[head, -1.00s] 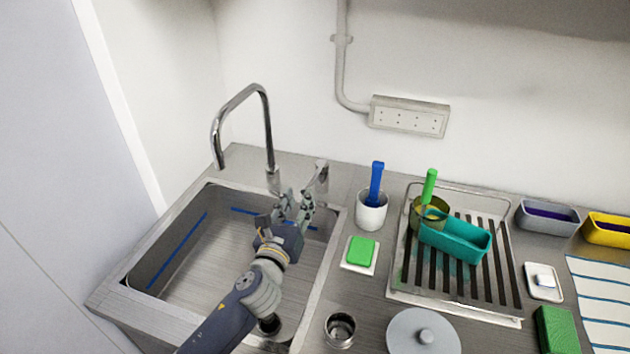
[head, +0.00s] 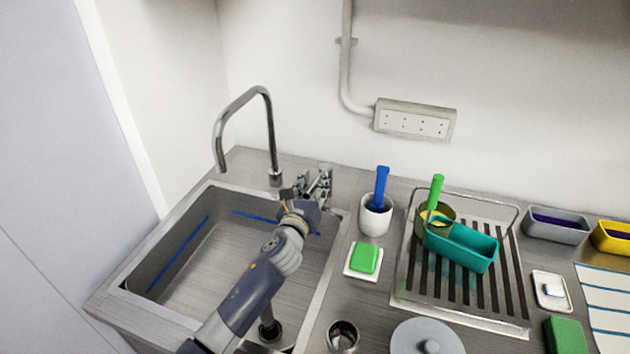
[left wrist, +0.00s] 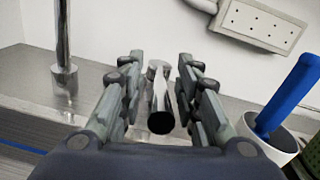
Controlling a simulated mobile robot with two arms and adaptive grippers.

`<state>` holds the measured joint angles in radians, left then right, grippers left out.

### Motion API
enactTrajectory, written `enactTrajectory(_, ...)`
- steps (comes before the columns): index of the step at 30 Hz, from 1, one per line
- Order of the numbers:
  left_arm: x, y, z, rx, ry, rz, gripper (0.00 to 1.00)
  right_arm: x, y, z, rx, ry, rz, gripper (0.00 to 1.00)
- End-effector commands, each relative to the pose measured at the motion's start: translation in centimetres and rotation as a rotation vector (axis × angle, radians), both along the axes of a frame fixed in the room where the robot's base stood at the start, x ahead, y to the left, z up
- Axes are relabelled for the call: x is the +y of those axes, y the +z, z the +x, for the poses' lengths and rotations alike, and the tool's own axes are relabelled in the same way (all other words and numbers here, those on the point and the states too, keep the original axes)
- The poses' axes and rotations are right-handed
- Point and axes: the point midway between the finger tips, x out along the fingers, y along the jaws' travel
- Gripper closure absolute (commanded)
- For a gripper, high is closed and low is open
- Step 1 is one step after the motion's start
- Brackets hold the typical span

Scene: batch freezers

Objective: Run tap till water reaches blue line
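The chrome tap (head: 270,130) has a tall curved spout over the steel sink (head: 215,270); no stream shows from it. The blue line (head: 180,252) runs along the sink's inner walls. I see bare metal on the sink floor and no clear water surface. The tap's lever (left wrist: 160,112) lies between the fingers of my left gripper (left wrist: 160,90). The fingers are apart, with a gap on both sides of the lever. In the head view my left gripper (head: 312,188) is at the sink's back right corner and partly hides the lever. My right gripper is out of view.
Right of the sink stand a white cup (head: 376,218) with a blue-handled tool, a green sponge (head: 364,258) and a drying rack (head: 455,310) holding a teal tray (head: 462,247). A dark drain pipe (head: 268,322) stands in the sink. A socket strip (head: 415,121) is on the wall.

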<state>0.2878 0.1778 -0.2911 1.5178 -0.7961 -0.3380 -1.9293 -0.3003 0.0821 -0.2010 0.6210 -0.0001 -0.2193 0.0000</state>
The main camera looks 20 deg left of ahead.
Motion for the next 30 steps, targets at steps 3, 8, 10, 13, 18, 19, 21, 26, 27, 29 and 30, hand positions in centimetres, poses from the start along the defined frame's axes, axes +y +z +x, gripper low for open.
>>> enactTrajectory(3,-0.02,0.03,0.68,0.000,0.000,-0.001,0.69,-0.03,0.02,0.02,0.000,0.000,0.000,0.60)
enactTrajectory(8,0.00,0.01,0.93,0.000,0.000,0.000,0.69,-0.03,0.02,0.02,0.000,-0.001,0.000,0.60)
enactTrajectory(10,0.00,0.01,0.93,0.000,0.000,0.000,0.69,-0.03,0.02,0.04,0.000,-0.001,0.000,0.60)
enactTrajectory(13,-0.01,0.01,0.91,0.000,-0.001,0.000,0.69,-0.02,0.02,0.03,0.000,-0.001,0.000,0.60)
enactTrajectory(18,-0.02,0.01,0.90,0.000,-0.001,0.000,1.00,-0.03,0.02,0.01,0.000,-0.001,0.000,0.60)
enactTrajectory(19,-0.02,0.01,0.90,0.000,-0.001,0.000,1.00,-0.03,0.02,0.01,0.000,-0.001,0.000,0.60)
enactTrajectory(21,-0.02,0.01,0.89,0.000,-0.001,0.000,1.00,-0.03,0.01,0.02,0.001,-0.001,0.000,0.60)
enactTrajectory(26,-0.11,-0.06,0.89,0.000,0.004,0.000,1.00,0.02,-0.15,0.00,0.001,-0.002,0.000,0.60)
enactTrajectory(27,-0.19,-0.09,0.88,0.000,0.009,0.000,1.00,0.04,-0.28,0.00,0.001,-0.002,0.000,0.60)
enactTrajectory(29,-0.34,-0.16,0.88,-0.001,0.023,-0.001,1.00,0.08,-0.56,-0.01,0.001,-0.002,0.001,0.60)
enactTrajectory(30,-0.50,-0.19,0.89,-0.001,0.033,-0.002,1.00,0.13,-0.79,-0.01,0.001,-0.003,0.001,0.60)
